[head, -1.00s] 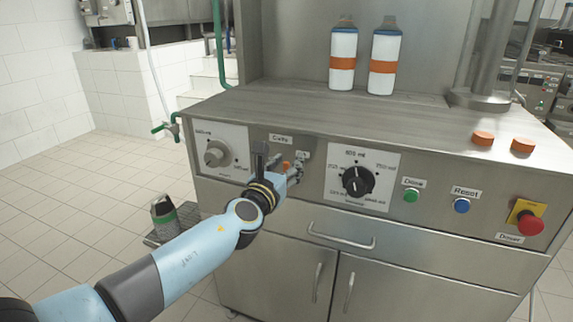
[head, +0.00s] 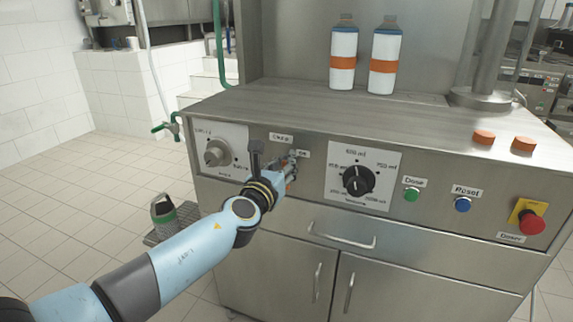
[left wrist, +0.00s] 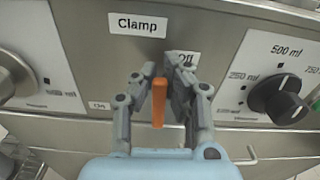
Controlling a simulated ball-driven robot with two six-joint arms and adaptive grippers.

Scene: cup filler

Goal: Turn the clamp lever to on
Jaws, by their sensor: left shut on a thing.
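The orange clamp lever (left wrist: 158,100) stands about upright in the left wrist view, below the Clamp label (left wrist: 137,25). An Off label (left wrist: 186,58) is at its upper right, partly covered by a finger. A small label (left wrist: 100,105), hard to read, is at its lower left. My left gripper (left wrist: 161,82) has a finger on each side of the lever and is shut on it. In the head view my left gripper (head: 290,162) is at the panel below the Clamp label (head: 281,138) and mostly hides the lever. My right gripper is not in view.
A dial (head: 217,153) is left of the gripper and a black volume knob (head: 357,181) is close on its right. Farther right are a green button (head: 411,195), a blue button (head: 462,205) and a red stop button (head: 530,225). A drawer handle (head: 341,241) is below.

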